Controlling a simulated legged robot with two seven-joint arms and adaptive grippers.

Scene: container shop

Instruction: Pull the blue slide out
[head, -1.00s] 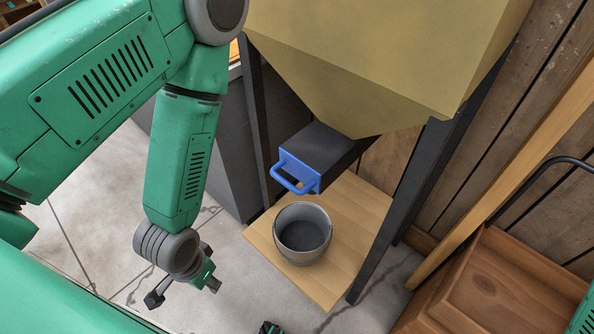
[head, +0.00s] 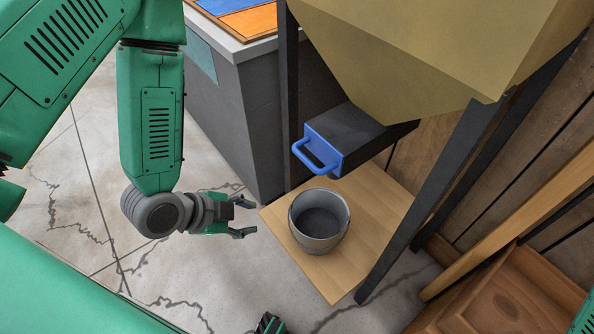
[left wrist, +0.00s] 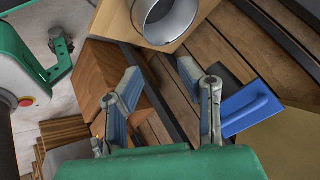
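The blue slide (head: 324,150), a plate with a loop handle, sits at the front of the dark chute (head: 358,137) under the yellow hopper. It also shows in the left wrist view (left wrist: 249,107), right of the fingers. My left gripper (head: 246,217) is open and empty, left of and below the handle, apart from it. Its two spread fingers show in the left wrist view (left wrist: 160,84). A green gripper part (head: 268,324), apparently my right one, shows at the bottom edge; its finger state is unclear.
A metal bucket (head: 319,221) stands on a wooden board (head: 377,205) below the chute. Dark hopper legs (head: 440,175) flank it. A grey counter (head: 240,115) stands behind left, a wooden crate (head: 508,285) at lower right. Open floor lies around my left gripper.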

